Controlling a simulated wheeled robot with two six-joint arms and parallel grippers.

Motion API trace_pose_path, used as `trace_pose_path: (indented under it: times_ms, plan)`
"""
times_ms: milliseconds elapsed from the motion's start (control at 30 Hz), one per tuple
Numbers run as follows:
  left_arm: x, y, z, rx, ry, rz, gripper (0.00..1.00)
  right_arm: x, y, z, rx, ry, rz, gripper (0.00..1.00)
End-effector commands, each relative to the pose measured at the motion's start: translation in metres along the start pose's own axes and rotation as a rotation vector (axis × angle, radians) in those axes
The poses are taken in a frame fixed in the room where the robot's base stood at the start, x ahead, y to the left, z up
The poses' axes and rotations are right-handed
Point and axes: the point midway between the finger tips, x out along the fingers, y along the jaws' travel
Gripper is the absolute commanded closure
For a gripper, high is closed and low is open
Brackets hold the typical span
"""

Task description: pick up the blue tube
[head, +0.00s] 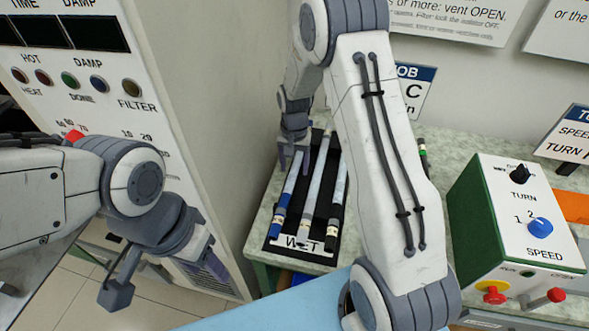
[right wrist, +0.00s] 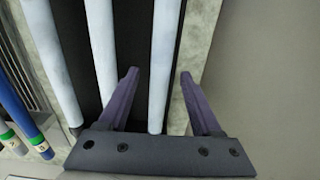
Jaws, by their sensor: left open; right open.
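Three pale rods lie side by side in a black tray marked WET (head: 272,245). The middle rod (head: 307,228) ends in dark and pale bands. My right gripper (head: 293,160) is open at the far part of the left rod. In the right wrist view, a pale rod (right wrist: 161,50) runs between its parted fingers, which do not grip it. My left gripper (head: 165,278) is open and empty, well left of the tray.
My right arm hides part of the bench. A grey cabinet (head: 205,100) stands close to the tray's left. A green control box (head: 480,215) stands to the right.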

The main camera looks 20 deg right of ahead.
Motion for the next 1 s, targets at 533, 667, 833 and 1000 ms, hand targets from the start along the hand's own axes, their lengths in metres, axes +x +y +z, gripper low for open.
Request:
trace_pose_path:
  times_ms: [533, 667, 833, 1000]
  plan:
    - [0.000, 0.000, 0.000, 0.000, 0.000, 0.000, 0.50, 0.005, 0.000, 0.000, 0.000, 0.001, -0.001, 1.00]
    - [0.000, 0.000, 0.000, 0.000, 0.000, 0.000, 0.50, 0.004, 0.000, -0.001, 0.000, 0.002, -0.001, 1.00]
    - [0.000, 0.000, 0.000, 0.000, 0.000, 0.000, 0.50, 0.002, 0.000, -0.001, 0.000, 0.002, -0.001, 1.00]
    - [0.003, 0.000, 0.000, 0.000, 0.000, 0.000, 0.50, -0.012, -0.001, -0.001, 0.000, 0.005, -0.003, 1.00]
